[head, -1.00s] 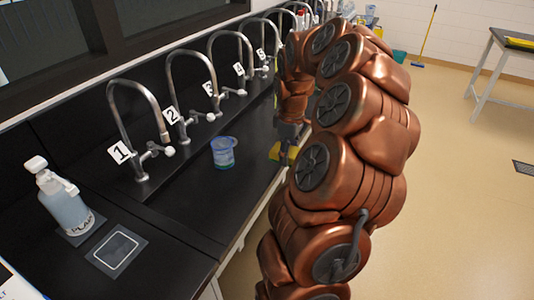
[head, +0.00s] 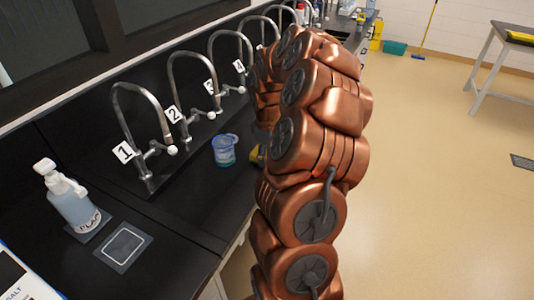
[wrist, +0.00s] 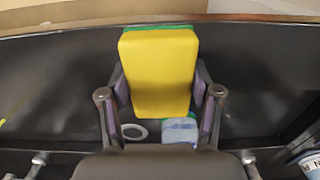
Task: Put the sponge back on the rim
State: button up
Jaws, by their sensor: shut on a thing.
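The sponge (wrist: 158,72) is a yellow block with a green layer at its far edge. In the wrist view my gripper (wrist: 160,88) is shut on it, one finger at each side. In the head view only a bit of the sponge's yellow (head: 256,154) shows beside my arm, right of the blue cup (head: 224,150); my gripper is mostly hidden there. The sponge is over the black counter (head: 205,195), near its front edge. I cannot tell a separate rim clearly, nor whether the sponge touches the surface.
Numbered taps (head: 145,115) line the back of the counter. A clear bottle (head: 72,200) and a dark square pad (head: 122,247) are at the left. In the wrist view a pale ring (wrist: 134,131) and a bluish container (wrist: 180,131) lie beyond the sponge's lower end.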

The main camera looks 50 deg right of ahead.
jog(key=shift+f, duration=0.15)
jog(key=o, duration=1.2)
notch_tip(320, 180, up, 12)
jog(key=b, duration=0.3)
jog(key=a+r, duration=0.2)
jog(key=a, duration=1.1)
jog(key=s+a+f+g, duration=0.1)
jog(key=s+a+f, duration=0.1)
jog(key=s+a, duration=1.15)
jog(key=s+a+f+m, duration=0.3)
jog(key=s+a+f, duration=0.2)
jog(key=s, duration=0.5)
jog(key=shift+a+f+g, duration=0.15)
jog(key=shift+a+g, duration=0.25)
jog(key=shift+a, duration=0.2)
